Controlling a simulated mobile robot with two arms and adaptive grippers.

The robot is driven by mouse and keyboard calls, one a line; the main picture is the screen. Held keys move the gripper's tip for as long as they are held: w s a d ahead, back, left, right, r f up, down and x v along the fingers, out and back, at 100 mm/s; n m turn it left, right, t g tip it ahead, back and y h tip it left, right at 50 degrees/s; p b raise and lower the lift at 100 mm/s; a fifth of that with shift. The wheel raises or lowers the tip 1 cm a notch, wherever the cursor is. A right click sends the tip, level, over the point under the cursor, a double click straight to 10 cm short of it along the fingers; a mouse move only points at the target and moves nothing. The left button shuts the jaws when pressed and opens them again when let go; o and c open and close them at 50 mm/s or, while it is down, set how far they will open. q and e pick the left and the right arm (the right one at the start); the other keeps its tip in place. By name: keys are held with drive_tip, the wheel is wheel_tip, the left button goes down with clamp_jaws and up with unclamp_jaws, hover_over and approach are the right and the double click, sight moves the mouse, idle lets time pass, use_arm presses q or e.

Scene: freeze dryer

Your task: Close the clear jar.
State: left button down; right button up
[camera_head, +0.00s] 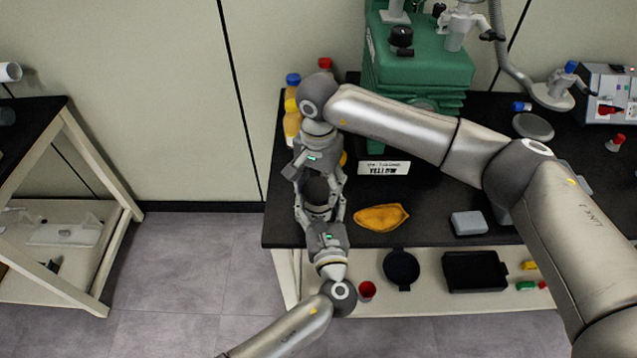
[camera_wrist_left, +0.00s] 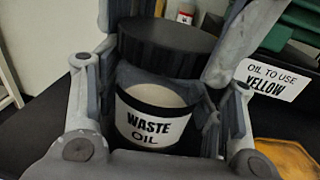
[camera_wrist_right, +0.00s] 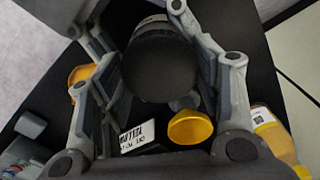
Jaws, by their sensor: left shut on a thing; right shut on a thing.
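The clear jar (camera_wrist_left: 150,122) carries a "WASTE OIL" label and stands upright between the fingers of my left gripper (camera_head: 319,208), which is shut on its body. A black round lid (camera_wrist_left: 168,42) is over the jar's mouth, and it also shows in the right wrist view (camera_wrist_right: 160,62). My right gripper (camera_head: 318,178) comes from above and is shut on the lid. The lid looks slightly offset from the jar. I cannot tell whether it is seated on the rim. In the head view the fingers hide much of the jar and lid.
Bottles (camera_head: 292,122) stand behind my grippers. The green machine (camera_head: 418,62) is at the back. A lower shelf holds a black tray (camera_head: 475,271) and red cup (camera_head: 367,290).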

drive_tip(key=m, duration=2.8)
drive_tip(key=shift+f, duration=0.1)
drive_tip(key=m, duration=1.9)
drive_tip(key=shift+m, duration=0.3)
drive_tip(key=m, duration=0.3)
drive_tip(key=shift+f, duration=0.1)
drive_tip(key=m, duration=0.3)
